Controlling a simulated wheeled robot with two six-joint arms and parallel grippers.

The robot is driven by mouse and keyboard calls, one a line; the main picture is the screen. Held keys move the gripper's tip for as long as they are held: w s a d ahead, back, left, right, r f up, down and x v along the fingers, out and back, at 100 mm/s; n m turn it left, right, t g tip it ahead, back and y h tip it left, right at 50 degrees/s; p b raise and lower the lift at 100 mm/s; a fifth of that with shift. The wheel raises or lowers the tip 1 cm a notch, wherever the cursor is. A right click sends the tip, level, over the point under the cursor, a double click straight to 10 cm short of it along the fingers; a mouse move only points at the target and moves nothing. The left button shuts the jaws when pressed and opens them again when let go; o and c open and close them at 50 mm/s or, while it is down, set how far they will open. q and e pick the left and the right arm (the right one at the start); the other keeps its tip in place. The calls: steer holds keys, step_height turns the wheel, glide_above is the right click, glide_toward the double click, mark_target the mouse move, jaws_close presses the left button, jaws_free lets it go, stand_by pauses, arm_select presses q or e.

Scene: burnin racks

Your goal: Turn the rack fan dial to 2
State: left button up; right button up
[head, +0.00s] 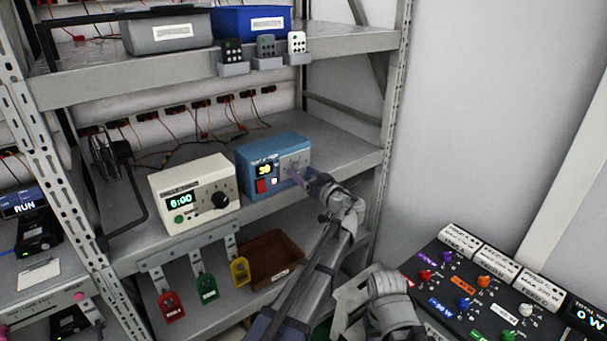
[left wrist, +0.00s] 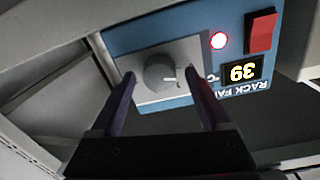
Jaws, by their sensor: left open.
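The blue rack fan box (head: 258,153) stands on the middle shelf in the head view. In the left wrist view the box (left wrist: 120,38) appears upside down, with a display (left wrist: 241,71) reading 39, a red rocker switch (left wrist: 262,32) and a lit red-ringed lamp (left wrist: 219,41). Its round grey dial (left wrist: 158,72) sits on a pale square plate, its white mark pointing right in that view. The dial's numbers cannot be read. My left gripper (left wrist: 160,77) is open, with one finger on each side of the dial; contact cannot be told. It also shows in the head view (head: 297,175).
A cream timer box (head: 172,184) reading 6:00 stands left of the fan box. Red, green and yellow tags and a brown bin (head: 290,248) are below. Grey and blue bins (head: 228,20) are above. A panel of coloured knobs (head: 425,262) is at the lower right.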

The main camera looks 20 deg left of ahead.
arm_select(q)
jaws_close()
stand_by(0.6)
steer(key=m, duration=0.9)
steer(key=shift+w+d+m+p, duration=0.1)
steer(key=shift+m+p, duration=0.2)
steer(key=shift+p, duration=0.05)
steer(key=m, duration=0.5)
steer(key=shift+g, duration=0.3)
steer(key=shift+f+m, duration=0.15)
steer(key=shift+m, duration=2.05)
